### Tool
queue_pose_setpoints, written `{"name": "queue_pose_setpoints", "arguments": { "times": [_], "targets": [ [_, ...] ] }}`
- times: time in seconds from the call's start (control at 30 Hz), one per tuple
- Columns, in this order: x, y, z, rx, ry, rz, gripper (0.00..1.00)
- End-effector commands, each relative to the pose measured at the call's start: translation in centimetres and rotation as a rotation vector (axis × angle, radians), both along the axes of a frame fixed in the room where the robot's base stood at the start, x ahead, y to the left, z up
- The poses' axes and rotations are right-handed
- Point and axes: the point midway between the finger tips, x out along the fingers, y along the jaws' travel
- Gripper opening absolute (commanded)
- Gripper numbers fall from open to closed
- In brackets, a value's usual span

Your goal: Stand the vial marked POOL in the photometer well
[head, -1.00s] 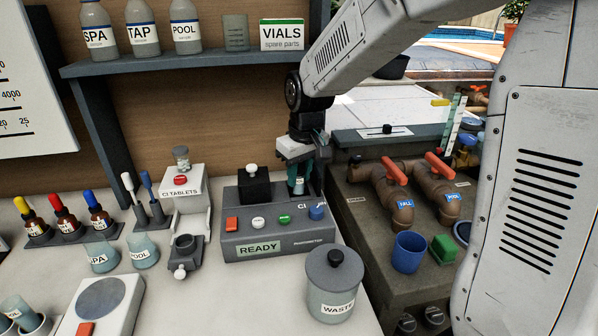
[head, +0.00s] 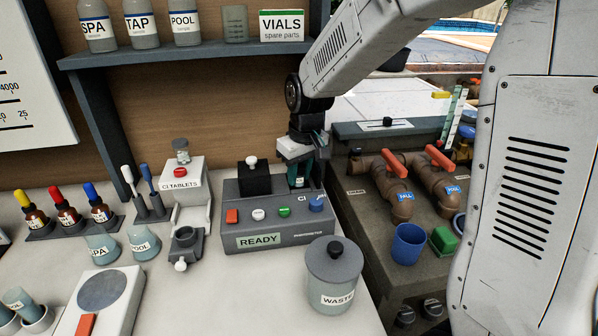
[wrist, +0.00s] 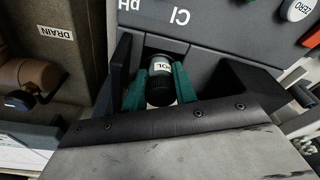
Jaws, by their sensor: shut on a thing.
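My gripper (wrist: 160,86) is shut on a small vial with a dark cap (wrist: 158,93) and a white label. Only the letters "OL" read clearly on the label (wrist: 160,73). The green fingers grip it on both sides. In the head view my gripper (head: 299,174) is at the right end of the grey photometer (head: 282,232), behind the blue button. The wrist view shows the photometer's "Cl" and "pH" markings beyond the vial. The well is hidden by the vial and fingers, so I cannot tell whether the vial's foot is inside it.
A black block with a white knob (head: 253,177) stands on the photometer, left of my gripper. The waste pot (head: 333,275) stands in front right. The Cl tablets dispenser (head: 181,184) is on the left. Pipes with red handles (head: 392,163) are on the right.

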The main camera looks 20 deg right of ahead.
Motion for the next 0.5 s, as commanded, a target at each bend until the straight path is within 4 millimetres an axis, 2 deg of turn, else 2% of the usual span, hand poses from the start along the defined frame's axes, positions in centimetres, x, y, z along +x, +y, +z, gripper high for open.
{"name": "queue_pose_setpoints", "arguments": {
  "times": [0.33,0.37,0.4,0.43,0.5],
  "targets": [
    [0.01,0.0,-0.14,0.0,0.0,0.0,0.06],
    [0.01,0.0,-0.14,0.0,0.0,0.0,0.33],
    [0.01,0.0,-0.13,0.0,0.0,0.0,0.44],
    [0.01,-0.01,-0.13,0.0,0.0,0.0,0.53],
    [0.03,-0.09,-0.13,-0.001,0.0,0.0,0.53]
  ]
}}
